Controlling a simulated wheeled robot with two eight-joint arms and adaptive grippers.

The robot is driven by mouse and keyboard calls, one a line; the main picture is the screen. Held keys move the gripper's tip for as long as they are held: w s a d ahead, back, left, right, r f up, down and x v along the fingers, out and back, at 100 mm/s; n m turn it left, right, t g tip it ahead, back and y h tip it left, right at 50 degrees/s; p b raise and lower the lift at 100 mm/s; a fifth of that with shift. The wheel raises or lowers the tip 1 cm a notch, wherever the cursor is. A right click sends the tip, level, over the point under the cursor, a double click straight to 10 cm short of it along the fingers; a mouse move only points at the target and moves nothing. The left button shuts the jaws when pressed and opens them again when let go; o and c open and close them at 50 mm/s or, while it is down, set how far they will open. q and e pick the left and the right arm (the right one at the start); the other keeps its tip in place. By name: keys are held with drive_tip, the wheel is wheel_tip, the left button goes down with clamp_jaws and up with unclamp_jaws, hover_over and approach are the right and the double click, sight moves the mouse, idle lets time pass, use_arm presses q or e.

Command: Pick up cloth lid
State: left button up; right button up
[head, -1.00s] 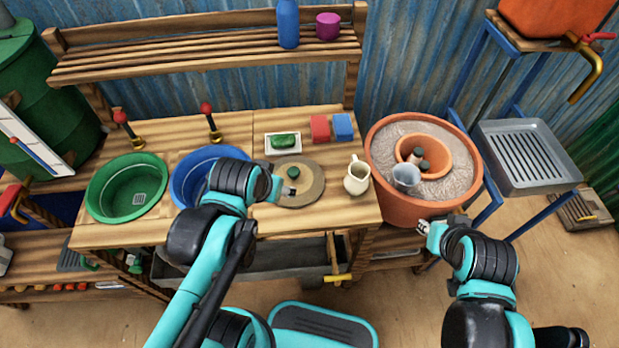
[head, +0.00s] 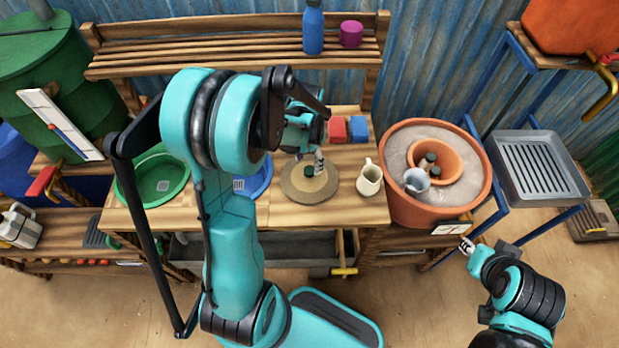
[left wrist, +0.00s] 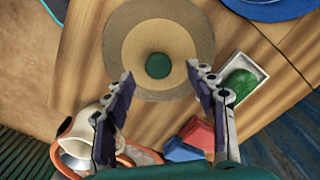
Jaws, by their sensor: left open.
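The cloth lid (head: 294,190) is a flat round tan disc with a darker outer ring and a dark green knob (head: 308,171) at its middle. It lies on the wooden bench. In the left wrist view the lid (left wrist: 120,42) shows from above, with the knob (left wrist: 158,65) between and slightly beyond my open fingertips. My left gripper (left wrist: 160,72) is open and empty above the lid; in the head view its fingers (head: 318,163) point down close beside the knob. My right gripper (head: 466,244) is low at the right, away from the lid; its jaws are too small to read.
A cream jug (head: 369,178) stands right of the lid. Red (head: 337,129) and blue (head: 358,129) blocks sit behind. Green soap (left wrist: 238,84) lies in a white dish. A large terracotta pot (head: 440,212) is at right; green (head: 152,180) and blue (head: 258,183) basins are at left.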

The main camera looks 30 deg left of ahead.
sight(309, 170)
use_arm(q)
wheel_tip(309, 170, down, 5)
drive_tip(key=shift+d+r+b, duration=0.15)
drive_tip(key=shift+r+b, duration=0.05)
drive_tip(key=shift+b, duration=0.8)
drive_tip(key=shift+f, duration=0.45)
drive_tip(key=shift+r, duration=0.1)
drive_tip(key=shift+c, duration=0.9)
clamp_jaws()
